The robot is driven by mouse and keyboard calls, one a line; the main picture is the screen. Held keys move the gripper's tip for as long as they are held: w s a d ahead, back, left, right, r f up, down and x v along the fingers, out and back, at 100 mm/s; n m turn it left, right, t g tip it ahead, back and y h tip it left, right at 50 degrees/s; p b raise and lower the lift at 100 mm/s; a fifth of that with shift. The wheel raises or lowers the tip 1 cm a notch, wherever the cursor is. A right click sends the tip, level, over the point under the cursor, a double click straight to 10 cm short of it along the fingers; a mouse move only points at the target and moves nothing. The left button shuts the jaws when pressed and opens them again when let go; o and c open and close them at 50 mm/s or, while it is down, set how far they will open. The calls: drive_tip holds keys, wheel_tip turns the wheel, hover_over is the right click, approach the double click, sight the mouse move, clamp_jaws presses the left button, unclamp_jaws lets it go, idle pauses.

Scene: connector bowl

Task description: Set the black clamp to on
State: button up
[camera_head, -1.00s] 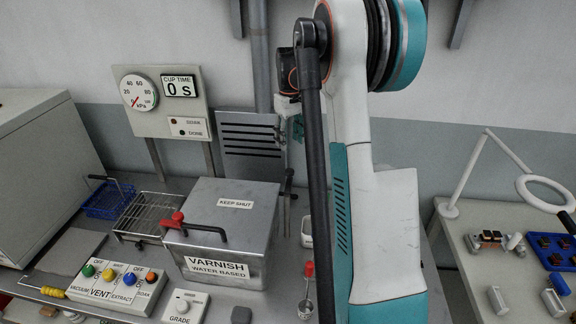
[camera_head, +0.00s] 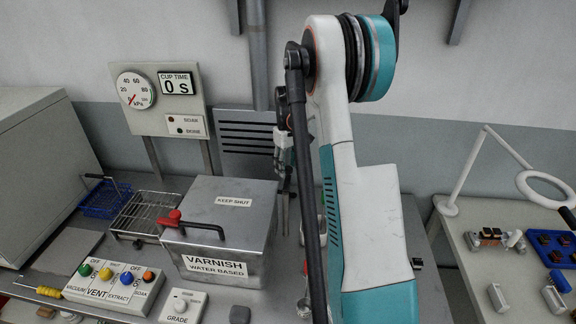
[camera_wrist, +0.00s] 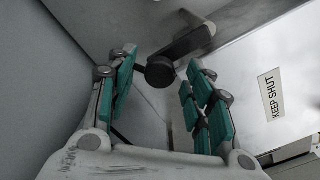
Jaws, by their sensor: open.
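My gripper (camera_head: 286,168) hangs at the back right corner of the steel varnish box (camera_head: 232,232). In the wrist view my gripper (camera_wrist: 160,72) is open, with teal pads on both sides. A black lever with a round dark end (camera_wrist: 159,71), apparently the black clamp, shows between and just beyond the fingertips. I cannot tell whether the pads touch it. In the head view the clamp is hidden or blends with my gripper. The box lid with its KEEP SHUT label (camera_wrist: 271,94) lies right of the fingers.
A control panel with coloured knobs (camera_head: 112,280) and a grade dial (camera_head: 183,304) stand at the front. A wire rack (camera_head: 150,215) and blue basket (camera_head: 105,198) are left of the box. A gauge board (camera_head: 158,100) stands behind. My arm hides the bench right of the box.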

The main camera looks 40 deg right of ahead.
drive_tip(key=shift+c, duration=0.2)
clamp_jaws()
